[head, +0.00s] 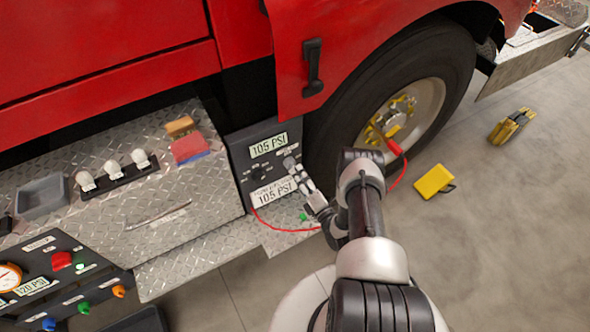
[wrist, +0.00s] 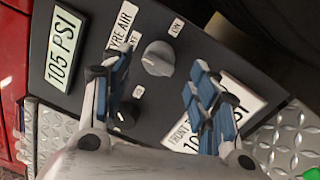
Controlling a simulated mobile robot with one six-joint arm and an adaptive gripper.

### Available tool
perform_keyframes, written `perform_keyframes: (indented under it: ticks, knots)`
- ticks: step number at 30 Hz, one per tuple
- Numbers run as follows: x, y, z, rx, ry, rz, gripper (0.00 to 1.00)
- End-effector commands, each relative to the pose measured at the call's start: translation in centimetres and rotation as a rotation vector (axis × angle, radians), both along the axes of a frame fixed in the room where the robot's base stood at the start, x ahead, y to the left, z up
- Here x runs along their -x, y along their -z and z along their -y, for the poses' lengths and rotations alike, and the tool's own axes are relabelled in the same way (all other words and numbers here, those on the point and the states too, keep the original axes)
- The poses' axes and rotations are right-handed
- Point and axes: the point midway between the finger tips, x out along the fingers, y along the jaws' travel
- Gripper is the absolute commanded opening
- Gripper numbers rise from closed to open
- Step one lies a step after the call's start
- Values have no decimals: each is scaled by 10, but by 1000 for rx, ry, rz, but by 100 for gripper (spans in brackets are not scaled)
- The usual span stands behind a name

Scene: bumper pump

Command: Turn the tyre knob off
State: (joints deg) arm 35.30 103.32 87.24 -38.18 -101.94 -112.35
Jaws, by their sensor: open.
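The tyre air panel (head: 238,150) is a dark box beside the truck's wheel. In the wrist view its label reads TYRE AIR (wrist: 124,27), with ON marked near the knob. The grey tyre knob (wrist: 158,58) shows between my fingers' tips. In the head view the knob (head: 289,163) is just beyond my gripper (head: 303,181). My gripper (wrist: 160,72) is open, one finger on each side of the knob in the picture; contact cannot be told. A black knob (wrist: 126,115) sits beside it, partly behind the left finger. The displays read 105 PSI.
A red hose (head: 285,229) runs from the panel area toward the wheel (head: 415,105). The diamond-plate step (head: 205,205) holds bulbs, a bin and blocks. A gauge panel (head: 75,262) stands lower left. Yellow objects (head: 434,181) lie on the otherwise clear floor at right.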

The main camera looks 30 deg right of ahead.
Motion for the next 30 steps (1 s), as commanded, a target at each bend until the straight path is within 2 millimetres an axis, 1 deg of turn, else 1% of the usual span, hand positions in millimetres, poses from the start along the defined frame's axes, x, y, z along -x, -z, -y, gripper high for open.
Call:
perform_keyframes:
  ticks: [1,6,9,12,16,30]
  knots:
    - [13,2,2,-3,5,-4,55]
    - [47,4,3,-3,5,-3,55]
    - [60,5,3,-2,3,-2,55]
    - [68,5,3,-1,1,-1,55]
    - [73,5,3,0,1,0,55]
    - [72,5,2,0,0,0,55]
